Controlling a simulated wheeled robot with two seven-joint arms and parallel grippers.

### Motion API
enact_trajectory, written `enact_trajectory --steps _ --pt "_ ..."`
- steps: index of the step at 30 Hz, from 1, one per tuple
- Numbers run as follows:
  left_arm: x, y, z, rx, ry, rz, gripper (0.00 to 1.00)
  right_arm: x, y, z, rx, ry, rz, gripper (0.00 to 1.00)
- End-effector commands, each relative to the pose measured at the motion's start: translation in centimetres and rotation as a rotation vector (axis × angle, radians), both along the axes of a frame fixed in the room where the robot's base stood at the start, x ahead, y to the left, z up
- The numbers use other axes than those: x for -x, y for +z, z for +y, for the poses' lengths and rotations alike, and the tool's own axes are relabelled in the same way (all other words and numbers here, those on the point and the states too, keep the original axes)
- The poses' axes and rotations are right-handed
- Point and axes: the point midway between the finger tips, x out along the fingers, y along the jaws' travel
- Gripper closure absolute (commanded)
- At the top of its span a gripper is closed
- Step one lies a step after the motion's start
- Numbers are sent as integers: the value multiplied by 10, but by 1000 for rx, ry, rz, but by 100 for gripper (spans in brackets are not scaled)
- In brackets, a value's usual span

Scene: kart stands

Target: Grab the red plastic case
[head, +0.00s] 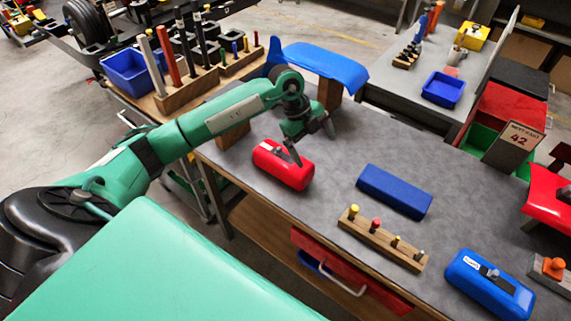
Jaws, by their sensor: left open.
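The red plastic case (283,165) lies on the grey bench top near its left front edge. A dark handle or latch shows on its upper side. My left gripper (312,146) is above and just behind the case, pointing down. Its jaws are open, with one dark finger over the right part of the case and the other farther right. I cannot tell whether a finger touches the case. My right gripper is not in view.
A blue block (394,191), a wooden peg holder (382,240) and a blue case (489,284) lie to the right on the bench (330,190). A blue curved panel (318,66) stands behind the gripper. A red drawer (345,270) is below the front edge.

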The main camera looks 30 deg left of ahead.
Motion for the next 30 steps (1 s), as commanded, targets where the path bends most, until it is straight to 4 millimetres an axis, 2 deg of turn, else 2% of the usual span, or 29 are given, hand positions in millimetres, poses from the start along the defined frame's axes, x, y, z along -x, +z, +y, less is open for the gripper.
enact_trajectory --steps 1,3,6,9,11,14,21,24,30 --pt "-4 5 26 -97 49 28 0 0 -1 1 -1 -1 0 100" --pt "-5 10 57 -217 119 71 0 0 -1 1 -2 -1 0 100" --pt "-5 19 90 -337 203 111 0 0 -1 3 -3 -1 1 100" --pt "-4 24 107 -401 251 133 0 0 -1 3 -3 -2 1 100" --pt "-3 23 111 -417 264 140 0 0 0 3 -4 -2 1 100" --pt "-2 11 112 -421 267 146 0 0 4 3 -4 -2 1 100" --pt "-2 -36 111 -419 264 145 0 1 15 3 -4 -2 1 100" --pt "-3 -50 110 -418 265 143 0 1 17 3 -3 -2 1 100" --pt "-2 -63 109 -417 264 142 0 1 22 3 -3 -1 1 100"
